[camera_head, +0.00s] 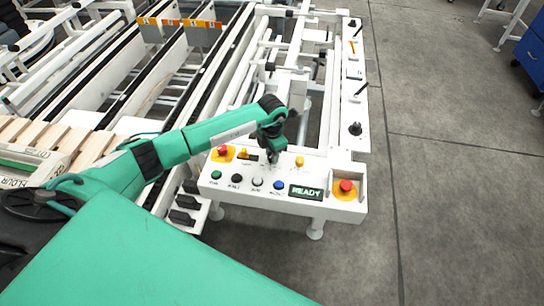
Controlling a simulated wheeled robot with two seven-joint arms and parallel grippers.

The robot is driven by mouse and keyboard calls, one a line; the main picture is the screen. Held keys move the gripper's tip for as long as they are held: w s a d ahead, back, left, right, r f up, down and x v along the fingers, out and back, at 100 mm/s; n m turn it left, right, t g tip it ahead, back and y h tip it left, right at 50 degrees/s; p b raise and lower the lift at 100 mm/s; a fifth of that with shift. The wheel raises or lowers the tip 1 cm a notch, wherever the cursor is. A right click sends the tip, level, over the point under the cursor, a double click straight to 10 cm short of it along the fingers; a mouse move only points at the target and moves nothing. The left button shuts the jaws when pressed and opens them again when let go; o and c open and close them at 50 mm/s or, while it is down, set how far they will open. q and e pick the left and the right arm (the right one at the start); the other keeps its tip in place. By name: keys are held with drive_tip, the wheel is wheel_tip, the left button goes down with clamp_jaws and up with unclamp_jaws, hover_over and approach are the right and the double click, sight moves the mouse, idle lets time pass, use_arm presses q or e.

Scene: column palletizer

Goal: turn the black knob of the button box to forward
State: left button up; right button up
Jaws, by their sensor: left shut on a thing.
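The white button box (270,207) stands at the near end of the machine, with a row of buttons and a green display (306,192) reading READY. My left arm reaches in from the left, and my left gripper (272,157) points down at the back middle of the panel. It is shut on the black knob, which the fingers mostly hide, so its turn position cannot be read. A yellow knob (299,161) stands to the right of the gripper. My right gripper is not in view.
Red stop buttons sit at the panel's left (222,150) and right (346,186). A black joystick-like knob (355,128) is on the rail behind. White conveyor frames fill the left and back. The grey floor at right is clear, with a blue cabinet (531,55) at its edge.

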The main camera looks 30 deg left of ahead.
use_arm(q)
drive_tip(key=shift+f+m+b, duration=0.2)
drive_tip(key=shift+m+b, duration=1.35)
drive_tip(key=shift+m, duration=0.05)
drive_tip(key=shift+r+m+b, duration=0.15)
drive_tip(key=shift+m+b, duration=0.55)
drive_tip(key=shift+m, duration=0.1)
drive_tip(key=shift+r+m+b, duration=0.1)
drive_tip(key=shift+m+b, duration=0.25)
drive_tip(key=shift+m, duration=0.15)
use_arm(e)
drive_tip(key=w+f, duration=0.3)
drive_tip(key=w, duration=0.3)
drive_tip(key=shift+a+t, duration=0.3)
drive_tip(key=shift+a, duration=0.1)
use_arm(q)
drive_tip(key=o, duration=1)
drive_tip(key=shift+c, duration=0.2)
drive_tip(key=shift+r, duration=0.1)
